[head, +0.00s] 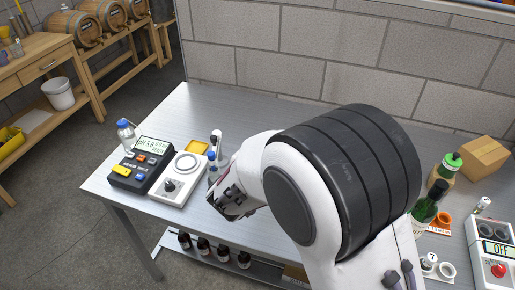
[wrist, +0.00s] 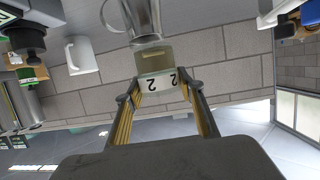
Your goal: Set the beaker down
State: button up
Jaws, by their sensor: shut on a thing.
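My gripper (head: 232,204) is low over the metal table, right of the white stirrer plate (head: 178,180). In the wrist view, my gripper (wrist: 160,92) is shut on the beaker (wrist: 154,62), a clear vessel with pale yellowish liquid and a white label marked "2". The fingers touch it from both sides. The beaker cannot be made out in the head view, where my arm covers that spot. Whether its base touches the table cannot be told.
A small blue-topped bottle (head: 212,167) is close to my gripper. Right are a green bottle (head: 426,209), an orange cup (head: 442,221) and a cardboard box (head: 483,158).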

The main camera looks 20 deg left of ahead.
jog(key=w+a+r+n+y, duration=0.1)
jog(key=w+a+n+y, duration=0.1)
jog(key=w+a, duration=0.5)
jog(key=w+a+n+y, duration=0.1)
jog(key=w+a+y, duration=0.15)
jog(key=w, duration=0.85)
jog(key=shift+n+g, duration=0.3)
jog(key=shift+a+f, duration=0.2)
jog(key=shift+f, duration=1.05)
jog(key=shift+a+f, duration=0.15)
jog(key=shift+f, duration=1.1)
jog(key=shift+f, duration=3.1)
jog(key=shift+f, duration=0.1)
jog(key=shift+f, duration=1.8)
